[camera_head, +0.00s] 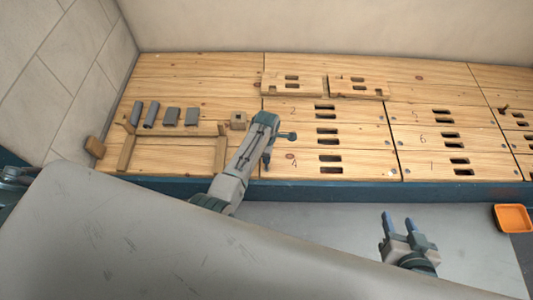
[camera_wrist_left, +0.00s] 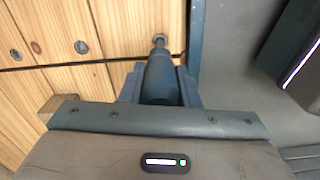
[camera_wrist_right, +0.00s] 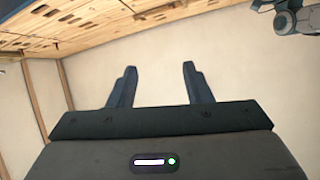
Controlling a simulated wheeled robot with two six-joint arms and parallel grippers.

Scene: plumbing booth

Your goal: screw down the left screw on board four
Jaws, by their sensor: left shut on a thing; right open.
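Board four (camera_head: 306,168), marked 4, lies at the front edge of the wooden bench, with two dark slots. My left gripper (camera_head: 268,152) is over its left end and is shut on a dark blue driver-like tool. In the left wrist view the tool (camera_wrist_left: 160,78) points at a grey screw (camera_wrist_left: 160,39) near the board's edge. The tip looks at or very near the screw head; I cannot tell whether they touch. My right gripper (camera_head: 397,222) is open and empty, in front of the bench; its spread fingers also show in the right wrist view (camera_wrist_right: 156,88).
Other slotted boards, such as board six (camera_head: 435,138), lie behind and to the right. Several grey pieces (camera_head: 171,116) and a wooden frame (camera_head: 172,136) are at the left. An orange tray (camera_head: 513,218) is at the far right. The space around my right gripper looks clear.

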